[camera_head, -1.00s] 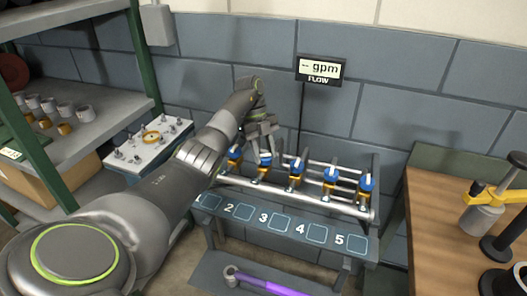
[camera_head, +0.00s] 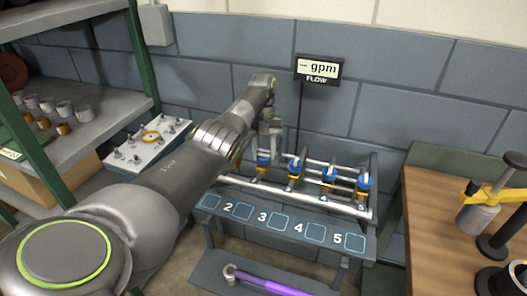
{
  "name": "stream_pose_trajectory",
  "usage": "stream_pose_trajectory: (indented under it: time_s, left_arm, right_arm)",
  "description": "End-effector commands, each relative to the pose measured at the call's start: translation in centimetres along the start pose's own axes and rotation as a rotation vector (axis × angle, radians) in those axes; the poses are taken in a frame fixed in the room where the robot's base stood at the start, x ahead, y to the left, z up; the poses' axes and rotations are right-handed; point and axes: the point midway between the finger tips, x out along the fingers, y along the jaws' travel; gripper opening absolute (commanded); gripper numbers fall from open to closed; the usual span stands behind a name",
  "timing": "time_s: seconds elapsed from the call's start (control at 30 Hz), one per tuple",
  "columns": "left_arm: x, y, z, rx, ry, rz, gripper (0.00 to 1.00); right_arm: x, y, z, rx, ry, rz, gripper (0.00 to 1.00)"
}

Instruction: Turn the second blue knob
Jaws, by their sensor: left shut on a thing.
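A row of blue knobs on a pipe rack stands against the wall. The second blue knob (camera_head: 263,162) sits above and behind the plates marked 2 and 3, with a yellow-orange part below it. My left gripper (camera_head: 267,146) reaches down from above and is shut on the second knob; its fingers cover the knob's top. The third (camera_head: 294,164), fourth (camera_head: 328,174) and fifth (camera_head: 363,183) blue knobs show to the right. My left arm hides the first knob. The flow display (camera_head: 319,69) on the wall reads dashes and "gpm". My right gripper is out of view.
A silver pipe (camera_head: 300,199) runs in front of the knobs, above a numbered ledge (camera_head: 318,233). A purple-handled tool (camera_head: 270,285) lies on the lower shelf. A wooden bench (camera_head: 440,230) stands right; a shelf with cups (camera_head: 84,112) stands left.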

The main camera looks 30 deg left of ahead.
Motion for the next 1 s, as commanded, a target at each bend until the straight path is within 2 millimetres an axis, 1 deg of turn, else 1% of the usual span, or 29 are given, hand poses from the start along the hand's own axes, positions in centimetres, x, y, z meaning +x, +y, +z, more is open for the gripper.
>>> stream_pose_trajectory:
  time_s: [0.37,0.4,0.53,0.83,1.0]
  left_arm:
    - [-0.13,-0.05,0.01,0.005,-0.003,0.0,0.14]
    - [-0.12,-0.05,0.0,0.005,-0.003,0.0,0.42]
    - [-0.09,-0.04,0.0,0.004,-0.002,0.0,0.59]
    - [-0.09,-0.01,-0.04,0.003,0.0,0.0,0.59]
    - [-0.64,0.1,-0.25,0.002,0.0,0.0,0.59]
  right_arm:
    - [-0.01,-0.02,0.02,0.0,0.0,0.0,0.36]
    - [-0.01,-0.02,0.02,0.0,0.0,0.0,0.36]
    - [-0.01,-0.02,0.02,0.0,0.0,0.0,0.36]
    - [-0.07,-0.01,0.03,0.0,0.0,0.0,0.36]
    - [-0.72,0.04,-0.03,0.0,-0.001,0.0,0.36]
